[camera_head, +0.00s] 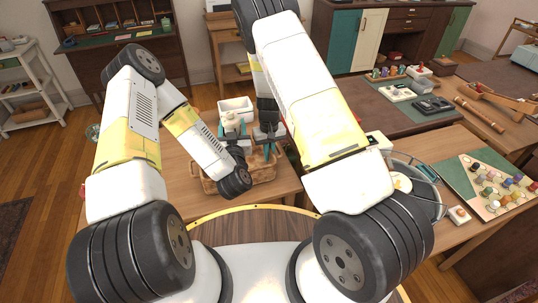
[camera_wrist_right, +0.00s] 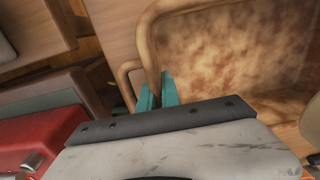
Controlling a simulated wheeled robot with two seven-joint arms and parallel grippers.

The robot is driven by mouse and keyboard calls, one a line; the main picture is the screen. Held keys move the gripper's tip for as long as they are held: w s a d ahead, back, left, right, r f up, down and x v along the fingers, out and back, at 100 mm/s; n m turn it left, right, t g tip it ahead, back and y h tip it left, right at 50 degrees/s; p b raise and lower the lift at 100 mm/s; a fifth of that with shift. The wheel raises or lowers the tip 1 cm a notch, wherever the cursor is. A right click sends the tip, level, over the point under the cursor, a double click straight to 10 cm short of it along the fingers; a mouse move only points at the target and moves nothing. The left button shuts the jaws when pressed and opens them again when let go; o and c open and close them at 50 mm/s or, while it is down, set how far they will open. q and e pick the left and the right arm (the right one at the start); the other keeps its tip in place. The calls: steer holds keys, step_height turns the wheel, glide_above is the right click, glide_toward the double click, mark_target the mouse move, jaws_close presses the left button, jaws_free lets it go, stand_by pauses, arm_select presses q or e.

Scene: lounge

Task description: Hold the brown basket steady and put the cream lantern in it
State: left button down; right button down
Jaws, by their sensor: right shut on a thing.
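The brown basket (camera_head: 262,176) stands on the wooden table in front of me, partly covered by my arms. In the right wrist view its mottled inside (camera_wrist_right: 235,50) and a looped handle (camera_wrist_right: 128,72) show. My right gripper (camera_head: 268,150) is at the basket's far side. Its teal fingers (camera_wrist_right: 158,92) are shut on the basket's rim at the handle. I cannot make out the cream lantern for certain.
A white open box (camera_head: 236,106) stands behind the basket. A board with coloured pieces (camera_head: 490,185) lies at the far right. A red case (camera_wrist_right: 45,135) is close to my right gripper.

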arm_select(q)
steer(key=shift+f, duration=4.4)
steer(key=shift+c, duration=2.3)
jaws_free()
steer(key=shift+f, duration=0.15)
arm_select(e)
steer(key=shift+r, duration=0.1)
arm_select(q)
steer(key=shift+s, duration=0.1)
